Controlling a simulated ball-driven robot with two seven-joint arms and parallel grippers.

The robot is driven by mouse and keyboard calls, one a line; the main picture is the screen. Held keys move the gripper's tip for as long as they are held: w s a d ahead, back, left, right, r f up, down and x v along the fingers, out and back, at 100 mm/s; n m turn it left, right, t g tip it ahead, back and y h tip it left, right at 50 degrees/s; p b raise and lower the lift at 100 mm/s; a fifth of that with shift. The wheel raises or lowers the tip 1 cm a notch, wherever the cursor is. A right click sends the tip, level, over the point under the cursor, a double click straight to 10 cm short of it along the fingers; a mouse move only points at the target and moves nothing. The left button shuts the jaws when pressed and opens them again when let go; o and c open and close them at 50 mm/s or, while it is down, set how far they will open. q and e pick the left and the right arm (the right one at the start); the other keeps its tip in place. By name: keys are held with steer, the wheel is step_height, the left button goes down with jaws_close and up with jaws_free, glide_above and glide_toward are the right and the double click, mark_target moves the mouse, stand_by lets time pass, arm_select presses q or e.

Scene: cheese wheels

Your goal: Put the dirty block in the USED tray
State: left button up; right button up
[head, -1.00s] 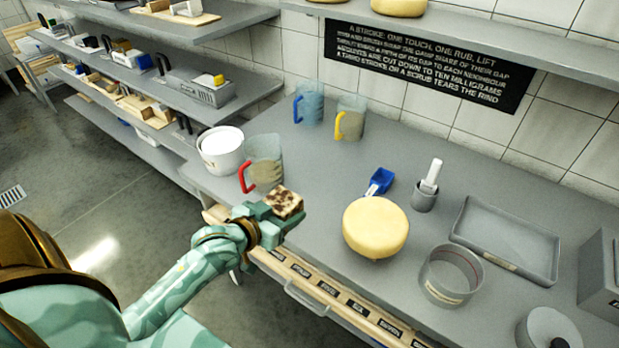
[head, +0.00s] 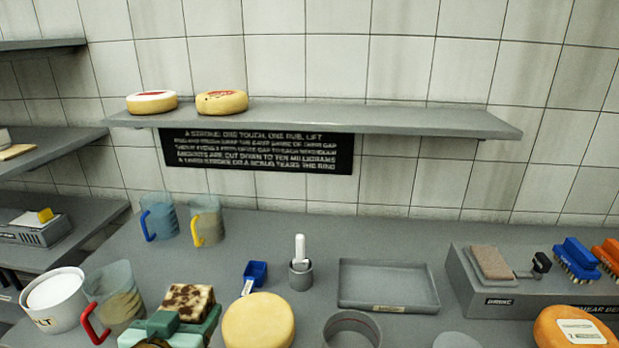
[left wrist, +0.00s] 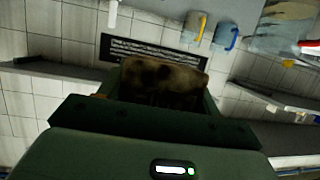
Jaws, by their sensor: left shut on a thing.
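The dirty block (head: 187,300) is cream with dark brown blotches. My left gripper (head: 180,322), in the lower left of the head view, is shut on it and holds it at the front of the counter, left of a plain cheese wheel. In the left wrist view the block (left wrist: 165,76) sits between the gripper's jaws (left wrist: 150,108), in shade. A shallow grey tray (head: 385,280) lies empty on the counter, right of the block; the small label on its front rim is too small to read. My right gripper is not in view.
The cheese wheel (head: 258,322), blue scoop (head: 254,274) and small cup with a white-handled tool (head: 301,274) lie between block and tray. A round grey container (head: 352,330) stands before the tray. A red-handled jug (head: 115,298) and white tub (head: 55,298) stand left.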

arm_select(q)
steer(key=shift+w+d+r, duration=0.15)
steer(key=shift+w+r, duration=0.05)
steer(key=shift+w, duration=0.05)
steer(key=shift+s, duration=0.1)
steer(key=s+a+f+m+h+p, duration=0.1)
steer(key=a+f+p, duration=0.3)
steer(key=a+f, duration=0.6)
steer(key=shift+s+a, duration=0.25)
steer(key=shift+s, duration=0.15)
